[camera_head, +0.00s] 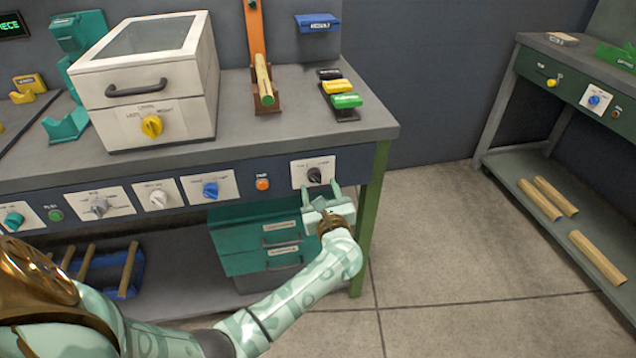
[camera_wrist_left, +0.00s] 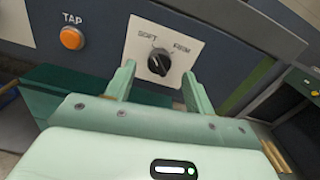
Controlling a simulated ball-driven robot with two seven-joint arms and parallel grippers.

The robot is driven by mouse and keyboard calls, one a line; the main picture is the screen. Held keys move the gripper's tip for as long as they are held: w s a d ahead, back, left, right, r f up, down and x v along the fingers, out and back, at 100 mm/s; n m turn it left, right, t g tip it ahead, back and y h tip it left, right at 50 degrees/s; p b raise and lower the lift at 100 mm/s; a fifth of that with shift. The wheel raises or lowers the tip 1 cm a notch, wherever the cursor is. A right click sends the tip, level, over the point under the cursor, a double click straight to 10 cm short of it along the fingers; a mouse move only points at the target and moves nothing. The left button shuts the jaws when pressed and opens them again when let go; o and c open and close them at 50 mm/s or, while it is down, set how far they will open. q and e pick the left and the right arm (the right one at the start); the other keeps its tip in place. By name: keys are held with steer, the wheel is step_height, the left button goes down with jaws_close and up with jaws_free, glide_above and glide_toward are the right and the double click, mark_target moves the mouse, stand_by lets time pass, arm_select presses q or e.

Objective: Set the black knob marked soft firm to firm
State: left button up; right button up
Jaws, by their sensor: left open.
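The black knob (camera_head: 314,175) sits on a white plate (camera_head: 326,165) at the right end of the bench's front panel. In the left wrist view the knob (camera_wrist_left: 158,62) shows between the words SOFT, at left, and FIRM, at right. Exactly which word its pointer faces is hard to tell. My left gripper (camera_head: 322,190) is open just in front of and below the knob. In the left wrist view its two fingers (camera_wrist_left: 156,85) stand on either side of the knob's lower part, with no clear contact. My right gripper is not in view.
An orange TAP button (camera_wrist_left: 72,38) and a blue knob (camera_head: 210,190) are to the left on the same panel. A green bench leg (camera_head: 375,200) stands to the right. A teal drawer unit (camera_head: 240,250) is below. Open floor (camera_head: 440,240) lies to the right.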

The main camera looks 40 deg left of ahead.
mark_target(316, 180)
arm_select(q)
steer(key=x, duration=0.3)
steer(key=shift+f, duration=0.1)
steer(key=shift+w+a+b, duration=0.35)
steer(key=shift+a, duration=0.05)
steer(key=c, duration=1)
